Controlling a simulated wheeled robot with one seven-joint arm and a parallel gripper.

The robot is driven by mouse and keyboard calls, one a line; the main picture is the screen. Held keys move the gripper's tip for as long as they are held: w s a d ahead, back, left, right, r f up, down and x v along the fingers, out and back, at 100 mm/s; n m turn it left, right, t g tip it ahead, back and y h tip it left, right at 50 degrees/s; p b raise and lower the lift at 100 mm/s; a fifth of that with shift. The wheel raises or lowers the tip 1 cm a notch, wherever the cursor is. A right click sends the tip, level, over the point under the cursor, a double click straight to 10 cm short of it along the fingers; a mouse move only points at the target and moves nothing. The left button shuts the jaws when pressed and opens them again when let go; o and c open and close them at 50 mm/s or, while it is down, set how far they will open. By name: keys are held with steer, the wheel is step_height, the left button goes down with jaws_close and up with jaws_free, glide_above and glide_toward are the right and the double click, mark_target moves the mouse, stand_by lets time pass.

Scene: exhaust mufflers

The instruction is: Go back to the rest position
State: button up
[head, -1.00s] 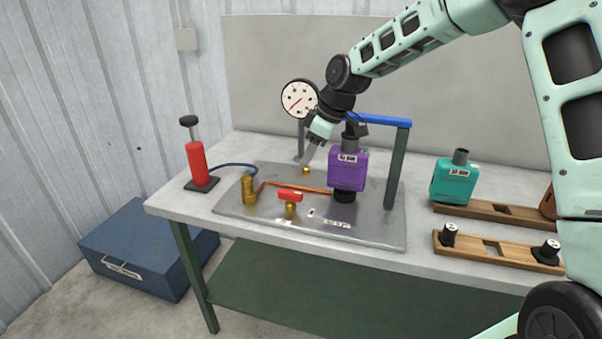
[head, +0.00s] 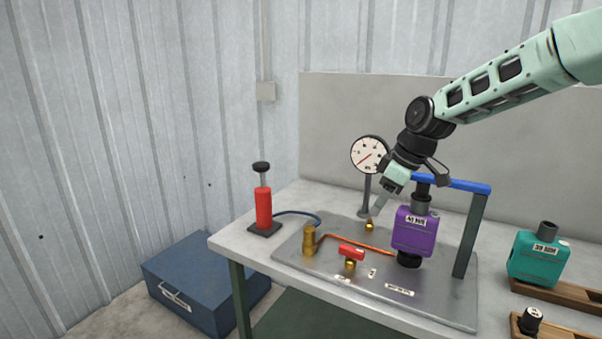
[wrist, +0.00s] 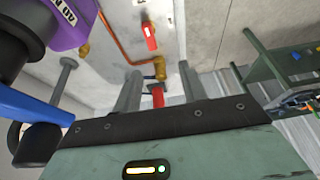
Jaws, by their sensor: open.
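My gripper (head: 378,205) is open and empty. In the head view it hangs just left of the purple muffler, above the metal plate (head: 290,250) and close to the gauge post. The purple muffler (head: 414,232) stands upright on a black base under the blue bar of the frame (head: 462,184). In the wrist view part of the purple muffler (wrist: 62,22) shows at the upper left, outside my fingers (wrist: 160,95).
A dial gauge (head: 370,155), a red-handled valve (head: 351,252) and a brass fitting (head: 309,240) stand on the plate. A red hand pump (head: 263,207) is at the left. A teal muffler (head: 537,258) stands right on a wooden rack. A blue toolbox (head: 203,282) is on the floor.

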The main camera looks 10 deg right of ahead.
steer(key=s+a+f+m+g+h, duration=0.1)
steer(key=s+a, duration=0.5)
steer(key=s, duration=0.4)
steer(key=s+a+g+h, duration=0.1)
steer(key=s+a, duration=0.5)
steer(key=s, duration=0.3)
steer(key=s+d+f+m+h, duration=0.1)
steer(key=s+f+m, duration=0.1)
steer(key=s, duration=1.6)
steer(key=shift+s+d+f, duration=0.15)
steer(key=shift+d, duration=0.1)
stand_by(0.5)
